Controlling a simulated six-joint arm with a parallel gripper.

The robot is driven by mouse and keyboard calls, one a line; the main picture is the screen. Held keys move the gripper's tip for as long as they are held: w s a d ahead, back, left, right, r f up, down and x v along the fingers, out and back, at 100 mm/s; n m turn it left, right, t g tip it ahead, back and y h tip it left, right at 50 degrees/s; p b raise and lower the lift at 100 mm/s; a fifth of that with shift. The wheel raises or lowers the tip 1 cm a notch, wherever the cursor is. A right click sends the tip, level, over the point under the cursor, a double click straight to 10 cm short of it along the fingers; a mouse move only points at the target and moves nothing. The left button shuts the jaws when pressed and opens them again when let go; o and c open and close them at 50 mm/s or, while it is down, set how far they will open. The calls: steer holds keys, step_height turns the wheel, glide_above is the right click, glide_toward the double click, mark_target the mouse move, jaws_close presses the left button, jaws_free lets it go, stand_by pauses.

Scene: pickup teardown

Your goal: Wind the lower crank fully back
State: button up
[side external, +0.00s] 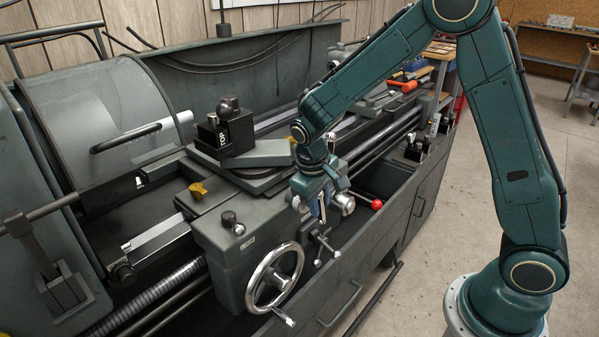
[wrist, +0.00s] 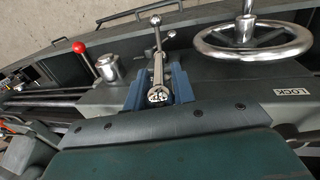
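A chrome crank (side external: 325,247) with ball-ended arms sits on the front of the lathe carriage, just right of the big handwheel. I take it for the lower crank. In the wrist view, its arms (wrist: 157,34) show beyond my fingers. A chrome rod with a rounded end (wrist: 158,80) lies between the two blue fingers of my gripper (wrist: 159,92). In the side view my gripper (side external: 320,204) points down over the carriage front, just above the crank. The fingers straddle the rod closely. Whether they touch it on both sides is unclear.
A chrome handwheel (side external: 274,278) stands left of the crank. A red-knobbed lever (side external: 376,204) and a chrome knob (side external: 344,203) are close on the right. The tool post (side external: 226,133) stands on the slide behind. The floor in front is open.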

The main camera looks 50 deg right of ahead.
steer(key=c, duration=0.4)
steer(key=shift+a+h, duration=0.15)
steer(key=shift+h, duration=0.25)
steer(key=h, duration=0.3)
steer(key=a+f+h, duration=0.1)
steer(key=h, duration=0.5)
steer(key=shift+a+f+h, duration=0.25)
steer(key=shift+h, duration=0.15)
stand_by(0.3)
steer(key=o, duration=0.7)
steer(key=shift+r, duration=0.1)
